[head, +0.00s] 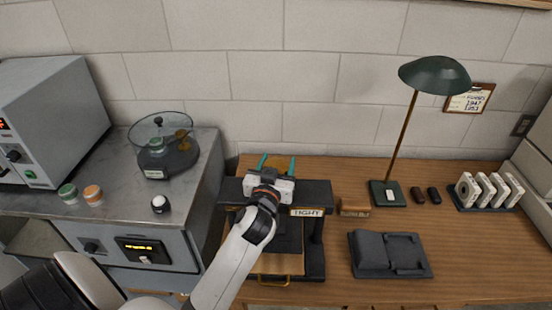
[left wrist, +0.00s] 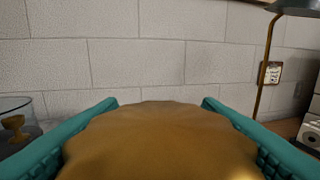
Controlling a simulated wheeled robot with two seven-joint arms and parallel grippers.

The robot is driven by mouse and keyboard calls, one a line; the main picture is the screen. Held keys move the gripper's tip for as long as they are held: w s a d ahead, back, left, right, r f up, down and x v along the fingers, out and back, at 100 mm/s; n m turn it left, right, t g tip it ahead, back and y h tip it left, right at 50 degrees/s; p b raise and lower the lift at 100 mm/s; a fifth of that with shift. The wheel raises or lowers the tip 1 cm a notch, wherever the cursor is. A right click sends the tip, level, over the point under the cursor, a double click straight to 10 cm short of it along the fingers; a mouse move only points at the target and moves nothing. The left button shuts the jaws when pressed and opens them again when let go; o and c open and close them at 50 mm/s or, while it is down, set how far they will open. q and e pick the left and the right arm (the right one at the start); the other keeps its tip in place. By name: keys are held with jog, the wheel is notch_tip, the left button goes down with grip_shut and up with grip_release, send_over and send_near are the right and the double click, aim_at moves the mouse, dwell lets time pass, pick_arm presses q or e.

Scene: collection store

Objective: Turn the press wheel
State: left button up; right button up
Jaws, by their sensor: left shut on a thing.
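The press is a dark frame (head: 317,235) standing on the wooden table, with a label reading "TIGHT" on its front. My left arm reaches over it. My left gripper (head: 276,163), with teal fingers, is at the top of the press. It is shut on the brass-coloured press wheel (head: 279,167), which is mostly hidden behind the gripper in the head view. In the left wrist view the wheel (left wrist: 160,140) fills the space between the two teal fingers (left wrist: 160,118). My right gripper is not in view.
A green lamp (head: 435,75), a dark cradle (head: 390,254) and a rack of white discs (head: 483,190) stand to the right. A glass-covered dish (head: 163,150) and small jars (head: 92,194) stand on the grey bench at left. The wall is close behind the press.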

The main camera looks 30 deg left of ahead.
pick_arm(q)
jog(key=shift+m+h, duration=0.3)
jog(key=shift+h, duration=0.2)
